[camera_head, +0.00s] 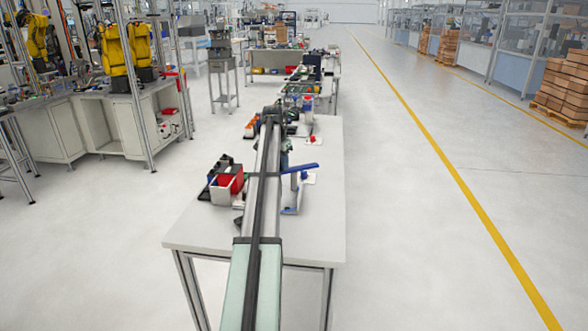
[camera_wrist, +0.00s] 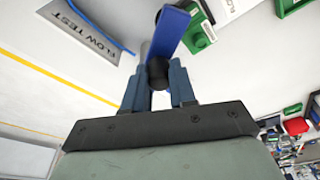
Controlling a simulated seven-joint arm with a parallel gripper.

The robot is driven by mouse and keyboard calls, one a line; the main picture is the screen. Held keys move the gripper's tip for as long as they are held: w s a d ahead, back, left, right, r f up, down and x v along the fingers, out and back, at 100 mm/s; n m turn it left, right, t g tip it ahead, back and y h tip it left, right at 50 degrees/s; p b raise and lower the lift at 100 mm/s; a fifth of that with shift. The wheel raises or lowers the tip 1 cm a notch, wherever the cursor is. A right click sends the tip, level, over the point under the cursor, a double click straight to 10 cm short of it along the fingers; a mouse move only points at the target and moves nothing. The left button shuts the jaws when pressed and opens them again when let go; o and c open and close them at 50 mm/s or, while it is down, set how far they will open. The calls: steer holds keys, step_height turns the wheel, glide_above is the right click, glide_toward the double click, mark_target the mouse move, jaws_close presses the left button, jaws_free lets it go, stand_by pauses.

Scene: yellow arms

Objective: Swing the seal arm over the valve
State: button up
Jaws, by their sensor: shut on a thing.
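The blue seal arm (camera_wrist: 172,30) extends up from between my fingertips in the wrist view. It also shows in the head view (camera_head: 302,168), just right of my arm, lying roughly level across the bench. A black knob (camera_wrist: 157,74) is at the arm's near end. My gripper (camera_wrist: 158,90) is shut on this knob, with one blue-grey finger on each side. A grey plate marked FLOW TEST (camera_wrist: 80,36), with a blue edge, lies to the left in the wrist view. I cannot clearly make out the valve; the blue arm and my gripper cover part of that area.
The white bench (camera_head: 320,235) has bare room at its front right. A red bin (camera_head: 236,183) and dark boxes stand left of my arm. More items stand farther back.

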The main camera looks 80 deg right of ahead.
steer(key=shift+d, duration=0.1)
steer(key=shift+w+d, duration=0.25)
steer(key=shift+d, duration=0.45)
steer(key=shift+w+d, duration=0.15)
steer(key=shift+d, duration=0.55)
stand_by(0.5)
steer(key=o, duration=0.5)
steer(key=shift+o, duration=0.3)
step_height(320, 180, up, 8)
steer(key=shift+f, duration=0.25)
stand_by(0.5)
